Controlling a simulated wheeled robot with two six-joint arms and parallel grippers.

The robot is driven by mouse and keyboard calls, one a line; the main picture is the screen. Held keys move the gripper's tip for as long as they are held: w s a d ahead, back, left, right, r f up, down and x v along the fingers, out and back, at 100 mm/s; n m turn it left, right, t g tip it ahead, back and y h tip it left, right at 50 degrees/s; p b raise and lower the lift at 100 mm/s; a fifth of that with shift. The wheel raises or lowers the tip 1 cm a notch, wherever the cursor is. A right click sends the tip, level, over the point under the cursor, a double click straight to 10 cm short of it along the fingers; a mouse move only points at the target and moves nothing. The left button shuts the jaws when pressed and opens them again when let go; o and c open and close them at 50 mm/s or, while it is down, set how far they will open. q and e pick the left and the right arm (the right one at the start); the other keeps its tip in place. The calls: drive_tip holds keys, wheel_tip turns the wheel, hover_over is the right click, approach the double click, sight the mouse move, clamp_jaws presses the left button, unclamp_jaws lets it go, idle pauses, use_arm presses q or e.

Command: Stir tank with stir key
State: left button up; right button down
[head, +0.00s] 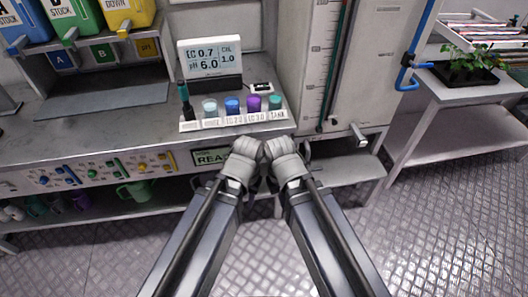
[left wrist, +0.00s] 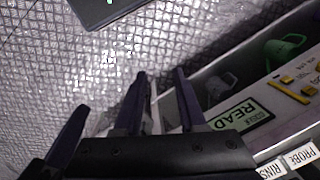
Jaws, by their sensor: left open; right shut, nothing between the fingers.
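The tank (head: 368,45) appears to be the tall pale cabinet with a graduated sight tube (head: 323,60) at the back, right of centre. A grey handle (head: 358,135) sticks out low on its front; I cannot tell whether it is the stir key. My left gripper (head: 249,150) and right gripper (head: 280,150) are side by side in front of the bench edge, their fingers mostly hidden by my wrists. In the left wrist view, my left gripper (left wrist: 130,112) has its dark fingers spread and empty. My right gripper is shut and empty.
Coloured stock jugs (head: 75,15) stand upper left. A green mug (head: 138,190) sits on the lower shelf. A plant tray (head: 465,72) is at right.

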use_arm(q)
clamp_jaws()
idle(1.3)
